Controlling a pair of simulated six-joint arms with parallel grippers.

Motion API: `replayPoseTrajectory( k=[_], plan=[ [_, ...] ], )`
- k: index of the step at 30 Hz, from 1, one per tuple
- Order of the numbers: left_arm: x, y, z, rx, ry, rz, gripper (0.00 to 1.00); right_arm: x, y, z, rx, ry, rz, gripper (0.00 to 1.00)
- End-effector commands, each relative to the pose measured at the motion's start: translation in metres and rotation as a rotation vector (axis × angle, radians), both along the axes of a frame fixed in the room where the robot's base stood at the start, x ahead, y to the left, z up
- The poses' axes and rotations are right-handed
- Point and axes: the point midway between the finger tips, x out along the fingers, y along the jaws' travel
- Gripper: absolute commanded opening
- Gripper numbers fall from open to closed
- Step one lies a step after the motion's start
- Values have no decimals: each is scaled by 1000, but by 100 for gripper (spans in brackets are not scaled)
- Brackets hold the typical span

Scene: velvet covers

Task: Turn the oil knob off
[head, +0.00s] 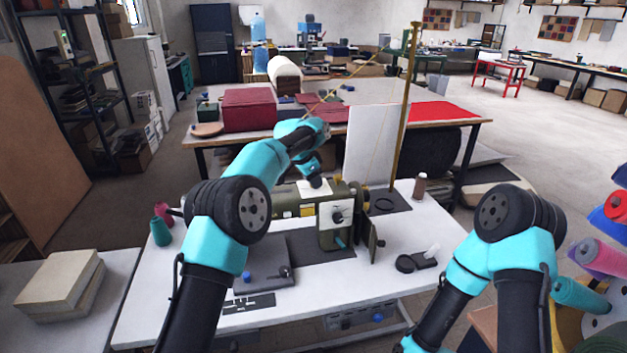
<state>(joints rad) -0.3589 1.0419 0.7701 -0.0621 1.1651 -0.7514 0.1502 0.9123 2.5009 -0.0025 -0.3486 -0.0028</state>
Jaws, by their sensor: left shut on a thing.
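An olive-green sewing machine (292,205) stands on the white table, with a pale plate on its top and a dark dial (337,217) on its white end face. My left gripper (315,183) points down at the top of the machine, small and dark in the head view. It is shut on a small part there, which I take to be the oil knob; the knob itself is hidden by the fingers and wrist. My right arm is folded at the right, and its gripper is out of view.
A tall brass thread stand (403,110) rises behind the machine. The table's right front is mostly clear.

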Motion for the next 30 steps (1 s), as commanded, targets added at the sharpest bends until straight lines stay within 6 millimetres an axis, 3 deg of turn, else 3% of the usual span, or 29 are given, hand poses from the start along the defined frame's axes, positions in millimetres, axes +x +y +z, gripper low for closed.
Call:
replayPoseTrajectory(
  k=[9,22,23,30],
  plan=[
    [1,0,1,0,-3,-116,10,0,0,0,0,0,0,0],
    [1,0,1,1,-2,-128,10,0,0,0,0,0,0,0],
    [0,0,1,1,-2,-128,36,0,0,0,0,0,0,0],
    [0,0,0,1,-1,-128,59,0,0,0,0,0,0,0]
  ],
)
